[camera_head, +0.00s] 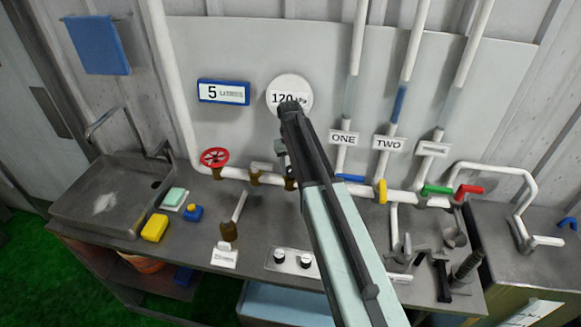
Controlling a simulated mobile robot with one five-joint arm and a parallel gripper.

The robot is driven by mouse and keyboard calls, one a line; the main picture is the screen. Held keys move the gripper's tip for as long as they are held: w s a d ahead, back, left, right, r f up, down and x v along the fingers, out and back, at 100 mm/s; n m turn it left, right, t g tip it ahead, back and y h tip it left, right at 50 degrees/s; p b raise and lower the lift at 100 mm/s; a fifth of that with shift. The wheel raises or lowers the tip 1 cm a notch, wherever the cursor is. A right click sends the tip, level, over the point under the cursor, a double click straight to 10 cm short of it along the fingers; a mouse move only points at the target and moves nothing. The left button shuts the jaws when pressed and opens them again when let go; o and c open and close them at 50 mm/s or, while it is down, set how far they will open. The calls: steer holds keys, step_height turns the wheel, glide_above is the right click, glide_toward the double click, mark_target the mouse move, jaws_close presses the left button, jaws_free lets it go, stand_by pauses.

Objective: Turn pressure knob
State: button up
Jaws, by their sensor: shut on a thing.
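A round white gauge (291,87) reading 120, with a small unit that looks like kPa, is on the back panel. My arm crosses the middle of the view and ends just below the gauge. My gripper (284,152) is only partly visible there, beside and behind my arm, above the horizontal white pipe. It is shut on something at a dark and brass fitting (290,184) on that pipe. This fitting may be the pressure knob, but my arm hides most of it and the fingertips cannot be made out.
A red valve wheel (215,157) and a brass fitting (255,178) lie left along the white pipe (235,174). Blue, yellow, green and red handles lie to the right. A panel with two black knobs (292,260) is on the counter. A sink (78,200) is at left.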

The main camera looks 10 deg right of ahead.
steer(key=n, duration=0.9)
steer(key=shift+n, duration=0.3)
steer(key=shift+d, duration=0.1)
stand_by(0.4)
steer(key=o, duration=1.4)
steer(key=shift+w, duration=0.1)
steer(key=shift+r, duration=0.1)
